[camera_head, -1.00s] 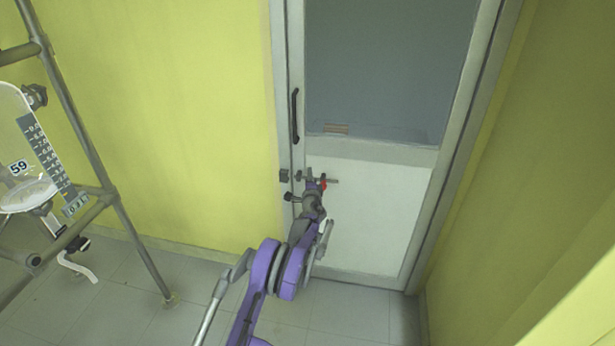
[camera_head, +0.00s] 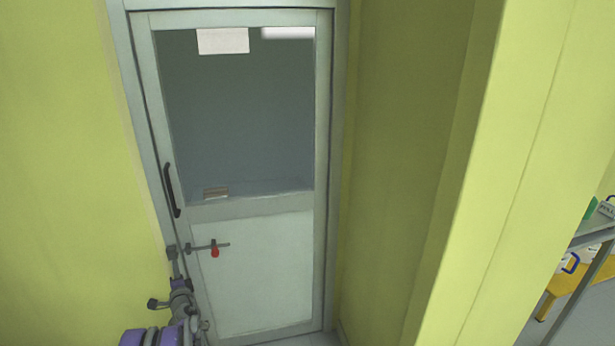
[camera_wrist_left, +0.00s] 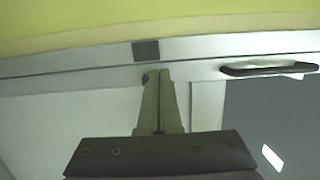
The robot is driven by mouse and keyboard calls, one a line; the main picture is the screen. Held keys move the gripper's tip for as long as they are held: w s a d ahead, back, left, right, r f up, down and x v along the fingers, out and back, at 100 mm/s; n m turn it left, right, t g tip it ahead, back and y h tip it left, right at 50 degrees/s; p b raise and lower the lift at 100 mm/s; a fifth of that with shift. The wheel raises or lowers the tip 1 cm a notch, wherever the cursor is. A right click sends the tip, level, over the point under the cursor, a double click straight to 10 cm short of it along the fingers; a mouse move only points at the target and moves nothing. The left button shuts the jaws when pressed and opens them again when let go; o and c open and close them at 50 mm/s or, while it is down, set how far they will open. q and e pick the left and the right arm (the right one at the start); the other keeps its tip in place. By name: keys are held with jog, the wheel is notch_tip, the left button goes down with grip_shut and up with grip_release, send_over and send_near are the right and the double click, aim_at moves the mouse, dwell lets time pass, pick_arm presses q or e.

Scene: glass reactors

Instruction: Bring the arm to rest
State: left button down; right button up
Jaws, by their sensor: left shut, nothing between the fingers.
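My left arm, purple and grey, comes up from the bottom left of the head view in front of the door's left side. Its gripper (camera_head: 175,268) is small there, near the door's latch. In the left wrist view the two fingers (camera_wrist_left: 158,76) are together and empty, seen against the door frame. The fingertips overlap the frame in the picture; I cannot tell whether they touch it. My right arm and gripper are not in view.
The white-framed door (camera_head: 252,275) is shut, with a dark handle (camera_head: 172,190) and a bar latch with a red knob (camera_head: 214,252). Yellow-green walls stand on both sides. At far right, past a wall edge, is a grey table (camera_head: 592,230) and something yellow (camera_head: 572,290).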

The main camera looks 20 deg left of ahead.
pick_arm(q)
jog(key=s+d+r+n+g+h, duration=0.1)
jog(key=d+r+n, duration=0.2)
jog(key=d+r, duration=0.5)
jog(key=s+d+r+n+g+h, duration=0.15)
jog(key=d+r+n, duration=0.25)
jog(key=d, duration=0.9)
jog(key=s+d+f+g+h, duration=0.1)
jog(key=s+d+f+h, duration=0.25)
jog(key=s+d, duration=0.65)
jog(key=s+d+f+g+h, duration=0.15)
jog(key=s+d+h, duration=0.4)
jog(key=d, duration=0.75)
jog(key=s+d+f+g+h, duration=0.1)
jog(key=s+d+f+h, duration=0.2)
jog(key=s+d, duration=0.8)
notch_tip(320, 180, up, 16)
jog(key=w+p, duration=0.2)
jog(key=p, duration=1.3)
jog(key=shift+d+r+n, duration=0.2)
jog(key=shift+d+n, duration=0.05)
jog(key=shift+n, duration=0.05)
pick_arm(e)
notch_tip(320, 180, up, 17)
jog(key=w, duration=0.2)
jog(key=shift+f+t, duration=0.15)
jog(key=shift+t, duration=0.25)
